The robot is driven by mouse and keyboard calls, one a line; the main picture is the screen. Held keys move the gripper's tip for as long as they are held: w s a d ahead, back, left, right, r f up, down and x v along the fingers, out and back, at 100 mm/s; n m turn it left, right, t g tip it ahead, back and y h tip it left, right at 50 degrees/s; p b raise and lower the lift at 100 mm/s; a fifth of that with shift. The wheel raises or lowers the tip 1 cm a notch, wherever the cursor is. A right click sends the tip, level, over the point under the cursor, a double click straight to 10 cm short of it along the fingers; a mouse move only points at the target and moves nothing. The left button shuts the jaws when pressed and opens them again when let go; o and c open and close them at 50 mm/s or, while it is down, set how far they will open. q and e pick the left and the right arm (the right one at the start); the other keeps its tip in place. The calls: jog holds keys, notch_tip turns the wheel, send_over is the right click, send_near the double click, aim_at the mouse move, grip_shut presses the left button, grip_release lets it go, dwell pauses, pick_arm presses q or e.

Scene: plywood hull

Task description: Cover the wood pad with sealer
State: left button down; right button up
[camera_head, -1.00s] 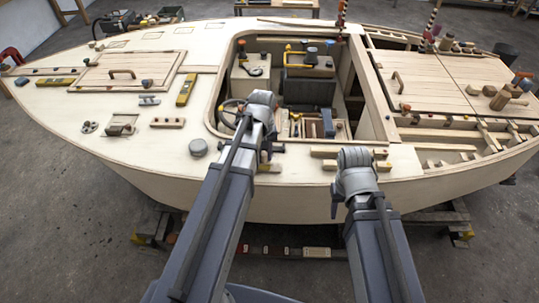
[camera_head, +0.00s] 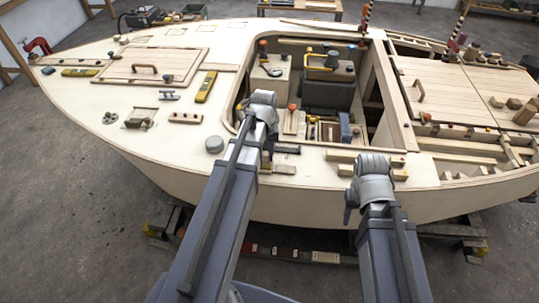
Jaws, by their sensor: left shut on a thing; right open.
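My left gripper (camera_head: 266,122) is over the near edge of the cockpit opening. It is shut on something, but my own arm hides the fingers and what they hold. My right gripper (camera_head: 352,203) is open, at the near edge of the hull, in front of some wooden strips. I cannot tell for sure which piece is the wood pad.
The pale plywood hull (camera_head: 130,95) fills the view. A framed hatch with a handle (camera_head: 150,67) and a yellow level (camera_head: 205,87) are on the foredeck. The cockpit holds tools and a wooden rack (camera_head: 327,131). Wooden strips (camera_head: 345,156) lie along the near deck edge.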

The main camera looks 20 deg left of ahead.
pick_arm(q)
jog(key=shift+a, duration=0.15)
jog(key=shift+s+a, duration=0.25)
jog(key=shift+a, duration=0.5)
jog(key=shift+s+a, duration=0.2)
jog(key=shift+a, duration=0.55)
jog(key=shift+r, duration=0.15)
jog(key=shift+w+d+p, duration=0.15)
jog(key=shift+w+d, duration=0.05)
jog(key=shift+d, duration=0.45)
jog(key=shift+w+d+p, duration=0.15)
jog(key=shift+w+d, duration=0.05)
jog(key=shift+d, duration=0.45)
jog(key=shift+w+d, duration=0.2)
jog(key=shift+d, duration=0.5)
jog(key=shift+w+d, duration=0.2)
jog(key=shift+d, duration=0.45)
jog(key=shift+w+d, duration=0.2)
jog(key=shift+d, duration=0.45)
